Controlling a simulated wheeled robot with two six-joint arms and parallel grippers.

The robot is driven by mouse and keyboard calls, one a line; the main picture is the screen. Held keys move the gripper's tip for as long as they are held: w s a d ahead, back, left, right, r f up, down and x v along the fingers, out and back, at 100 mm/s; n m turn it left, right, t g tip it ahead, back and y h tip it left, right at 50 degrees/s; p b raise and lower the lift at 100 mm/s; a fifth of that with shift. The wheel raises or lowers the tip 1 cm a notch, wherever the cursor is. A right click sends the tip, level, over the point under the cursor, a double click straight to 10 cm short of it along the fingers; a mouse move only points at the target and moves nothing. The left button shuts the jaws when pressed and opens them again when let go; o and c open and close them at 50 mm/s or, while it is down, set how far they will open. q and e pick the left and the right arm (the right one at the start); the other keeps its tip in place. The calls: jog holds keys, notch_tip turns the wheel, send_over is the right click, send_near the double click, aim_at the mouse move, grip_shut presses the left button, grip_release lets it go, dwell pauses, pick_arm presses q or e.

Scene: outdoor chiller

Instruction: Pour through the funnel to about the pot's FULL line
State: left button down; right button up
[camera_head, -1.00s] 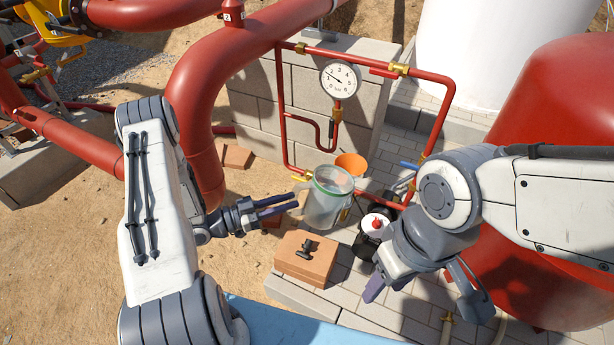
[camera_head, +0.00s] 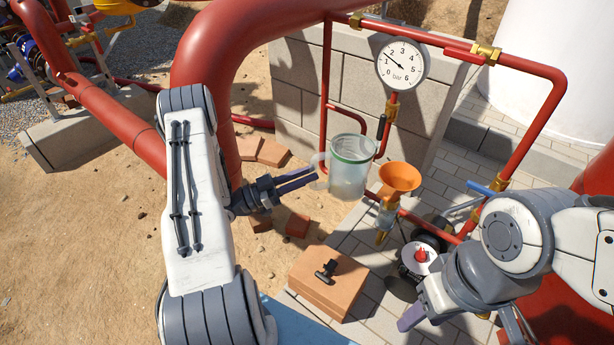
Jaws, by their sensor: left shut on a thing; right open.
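A clear jug (camera_head: 348,178) with a green rim band hangs upright in the middle. My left gripper (camera_head: 310,180) is shut on its handle at the jug's left side. An orange funnel (camera_head: 399,177) stands just right of the jug, mouth up. The jug is beside it and does not look tipped. A small clear pot (camera_head: 386,216) with a brass fitting sits below the funnel, partly hidden; its FULL line cannot be made out. My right gripper (camera_head: 462,326) is open and empty at the lower right, partly cut off by the frame.
A pressure gauge (camera_head: 401,64) and red pipes (camera_head: 535,118) stand behind and to the right of the funnel. An orange-brown block (camera_head: 328,283) with a black T-handle lies in front. A black round device (camera_head: 419,262) with a red knob sits near my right arm.

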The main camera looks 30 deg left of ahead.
pick_arm(q)
jog(key=r+g+y+p, duration=0.2)
jog(key=g+p, duration=0.1)
jog(key=p, duration=0.4)
send_over(329, 182)
jog(key=shift+s+a, duration=0.1)
jog(key=shift+s, duration=0.05)
jog(key=shift+y+p, duration=0.5)
jog(key=shift+p, duration=0.35)
jog(key=shift+f+g+y+p, duration=0.2)
jog(key=shift+g+y+p, duration=0.3)
jog(key=shift+p, duration=0.35)
jog(key=shift+f, duration=0.15)
jog(key=shift+w+p, duration=0.2)
jog(key=shift+p, duration=0.1)
